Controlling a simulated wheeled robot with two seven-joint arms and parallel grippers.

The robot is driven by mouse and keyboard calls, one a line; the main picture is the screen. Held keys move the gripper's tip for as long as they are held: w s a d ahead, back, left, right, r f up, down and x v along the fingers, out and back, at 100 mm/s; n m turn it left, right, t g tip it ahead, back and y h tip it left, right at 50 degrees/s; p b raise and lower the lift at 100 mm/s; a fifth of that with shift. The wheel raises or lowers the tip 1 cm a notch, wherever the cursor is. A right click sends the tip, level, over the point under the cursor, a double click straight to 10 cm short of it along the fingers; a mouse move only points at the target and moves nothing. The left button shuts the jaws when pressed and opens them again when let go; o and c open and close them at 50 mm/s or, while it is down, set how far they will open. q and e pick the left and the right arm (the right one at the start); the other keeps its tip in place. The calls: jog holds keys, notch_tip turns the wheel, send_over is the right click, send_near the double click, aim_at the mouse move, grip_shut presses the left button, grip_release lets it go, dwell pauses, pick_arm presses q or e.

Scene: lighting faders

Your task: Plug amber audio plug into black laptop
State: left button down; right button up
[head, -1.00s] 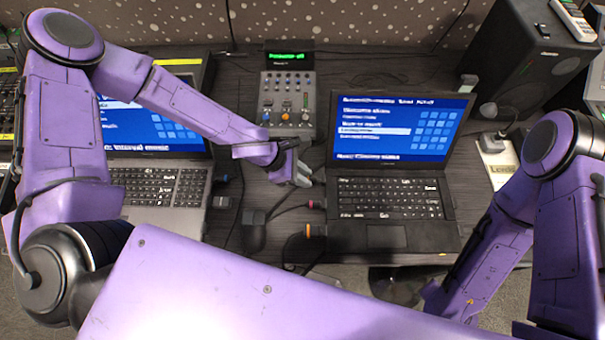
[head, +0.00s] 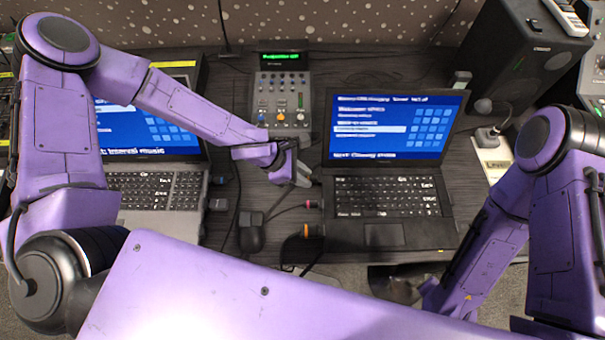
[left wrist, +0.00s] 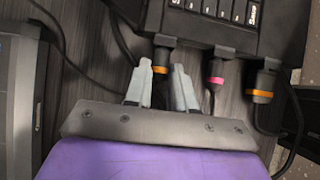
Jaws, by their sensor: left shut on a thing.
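The black laptop (head: 384,234) stands open on the desk, right of centre, with a lit blue screen. My left gripper (head: 303,178) is at its left edge. In the left wrist view, my left gripper (left wrist: 161,88) is shut on the amber-banded audio plug (left wrist: 161,70), which lies between the fingers. The plug's front end reaches the edge of the black laptop (left wrist: 207,32); I cannot tell how deep it sits. In the head view the fingers hide the plug. My right gripper (head: 398,287) is low in front of the desk, dark and partly hidden, its jaws unclear.
A pink-banded plug (left wrist: 216,80) and an orange-banded plug (left wrist: 262,92) sit beside the held plug at the same laptop edge. A grey laptop (head: 155,190) stands left. A small fader mixer (head: 281,100) is behind. Black cables and an adapter (head: 250,236) lie between the laptops.

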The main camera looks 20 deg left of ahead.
pick_arm(q)
jog(key=c, duration=0.9)
grip_release()
jog(key=shift+d, duration=0.1)
jog(key=shift+o, duration=0.2)
jog(key=p+v, duration=0.5)
jog(key=v, duration=0.5)
jog(key=shift+r, duration=0.2)
